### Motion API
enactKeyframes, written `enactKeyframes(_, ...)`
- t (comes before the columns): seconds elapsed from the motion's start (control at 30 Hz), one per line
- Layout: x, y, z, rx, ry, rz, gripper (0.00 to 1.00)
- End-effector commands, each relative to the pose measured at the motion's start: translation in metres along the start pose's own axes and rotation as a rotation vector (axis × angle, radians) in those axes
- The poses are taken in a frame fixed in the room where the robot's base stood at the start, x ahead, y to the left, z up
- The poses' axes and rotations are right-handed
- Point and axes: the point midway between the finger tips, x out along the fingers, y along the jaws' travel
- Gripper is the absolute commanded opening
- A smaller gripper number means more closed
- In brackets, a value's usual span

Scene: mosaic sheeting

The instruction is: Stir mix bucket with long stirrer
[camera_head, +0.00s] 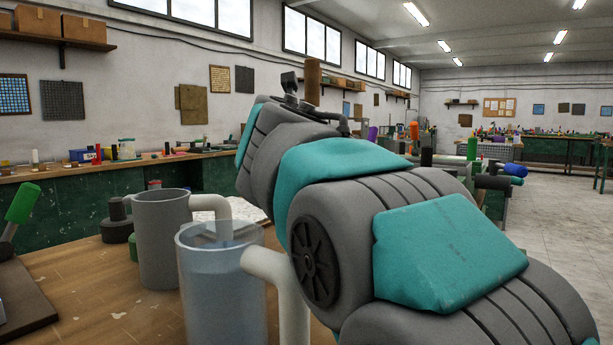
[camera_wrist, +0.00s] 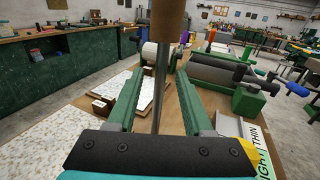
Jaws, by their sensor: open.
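A long tool with a brown handle (camera_wrist: 166,18) and a thin grey shaft (camera_wrist: 161,85), apparently the long stirrer, stands upright in the wrist view. Its brown handle also shows above my arm in the head view (camera_head: 313,82). My gripper (camera_wrist: 160,72) is open, with green fingers either side of the shaft and visible gaps; whether it touches is unclear. Two bucket-like vessels with side handles stand on the wooden bench in the head view: an opaque grey one (camera_head: 160,245) and a translucent bluish one (camera_head: 215,290). Which is the mix bucket I cannot tell. The stirrer's lower end is hidden.
My arm covers the middle and right of the head view. A dark weight-like object (camera_head: 117,222) and a green-handled tool (camera_head: 22,203) are on the bench at left. The wrist view shows speckled sheets (camera_wrist: 60,150), a roller device (camera_wrist: 222,80) and a yellow-and-white sign (camera_wrist: 245,145).

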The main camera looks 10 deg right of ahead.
Motion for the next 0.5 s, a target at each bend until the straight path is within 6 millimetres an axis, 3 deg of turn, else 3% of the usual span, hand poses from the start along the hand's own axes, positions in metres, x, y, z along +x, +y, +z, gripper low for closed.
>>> enactKeyframes(0.13,0.016,0.000,0.001,0.003,0.000,0.001,0.51)
enactKeyframes(0.37,0.018,-0.001,0.002,0.003,-0.002,0.000,0.51)
enactKeyframes(0.5,0.018,-0.001,0.002,0.002,-0.001,0.000,0.38)
